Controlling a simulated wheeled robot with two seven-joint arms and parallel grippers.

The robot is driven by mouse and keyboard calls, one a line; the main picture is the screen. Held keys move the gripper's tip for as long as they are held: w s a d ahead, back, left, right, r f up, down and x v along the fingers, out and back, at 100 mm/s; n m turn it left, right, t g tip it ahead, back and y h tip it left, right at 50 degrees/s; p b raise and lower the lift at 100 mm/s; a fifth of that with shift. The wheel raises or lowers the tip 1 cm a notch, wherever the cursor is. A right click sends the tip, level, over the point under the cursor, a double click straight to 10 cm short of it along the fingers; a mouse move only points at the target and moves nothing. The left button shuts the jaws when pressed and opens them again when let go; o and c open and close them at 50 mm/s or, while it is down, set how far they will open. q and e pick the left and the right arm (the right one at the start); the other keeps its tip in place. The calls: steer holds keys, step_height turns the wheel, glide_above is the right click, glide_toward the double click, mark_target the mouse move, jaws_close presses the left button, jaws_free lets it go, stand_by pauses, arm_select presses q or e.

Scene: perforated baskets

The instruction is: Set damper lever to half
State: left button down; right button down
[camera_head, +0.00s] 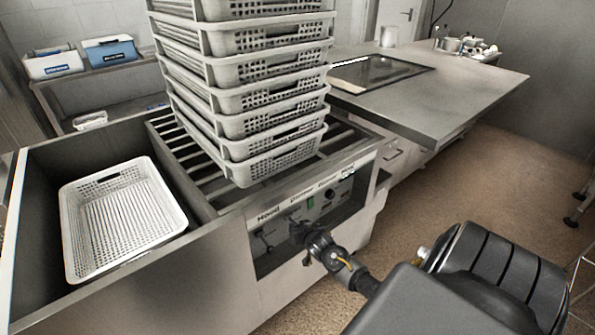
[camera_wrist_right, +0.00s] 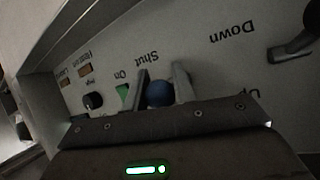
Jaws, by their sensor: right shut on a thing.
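The control panel (camera_head: 290,215) is on the front of the machine, with a "Hood" label at its left. My right gripper (camera_head: 303,236) is at the panel. In the right wrist view, which shows the lettering upside down, its two fingers (camera_wrist_right: 160,78) are shut on the blue knob (camera_wrist_right: 160,94) of the damper lever. The word "Shut" is beside the knob. The lever's shaft and the rest of its scale are hidden by the gripper, so its exact setting cannot be told. My left gripper is not in view.
Another lever (camera_wrist_right: 295,46), between "Up" and "Down", is close beside the gripper. A black dial (camera_wrist_right: 92,101) and a green switch (camera_wrist_right: 122,91) are on the other side. Stacked perforated baskets (camera_head: 245,100) stand above the panel; a single basket (camera_head: 75,235) lies in the left trough.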

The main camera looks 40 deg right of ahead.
steer(key=shift+d, duration=0.1)
steer(key=c, duration=1.1)
jaws_free()
steer(key=shift+c, duration=0.2)
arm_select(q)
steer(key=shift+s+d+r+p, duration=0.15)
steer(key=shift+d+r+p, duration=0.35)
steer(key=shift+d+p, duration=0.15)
arm_select(e)
steer(key=v, duration=1.1)
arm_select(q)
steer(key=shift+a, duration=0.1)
arm_select(e)
steer(key=shift+w, duration=0.15)
